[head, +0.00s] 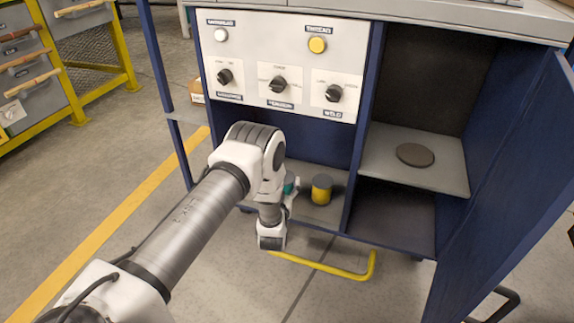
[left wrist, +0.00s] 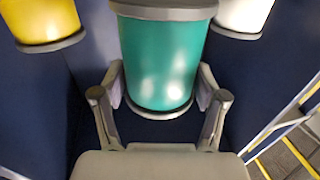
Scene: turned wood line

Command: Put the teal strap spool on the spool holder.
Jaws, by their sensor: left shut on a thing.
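The teal strap spool (head: 289,183) is in the lower left bay of the blue cabinet, mostly hidden behind my left arm in the head view. In the left wrist view the teal spool (left wrist: 163,60) fills the middle, between the two fingers. My left gripper (head: 286,197) is shut on it; its fingers also show in the left wrist view (left wrist: 160,92), one on each side of the spool. A dark round disc (head: 415,155) lies bare on the grey shelf at right; I cannot tell whether it is the spool holder. My right gripper is not in view.
A yellow spool (head: 321,190) stands close beside the teal one. A white spool (left wrist: 242,14) shows in the left wrist view. A panel with knobs (head: 278,84) overhangs the bay. A divider (head: 362,120) separates it from the shelf (head: 385,160). A blue door (head: 505,200) stands open at right.

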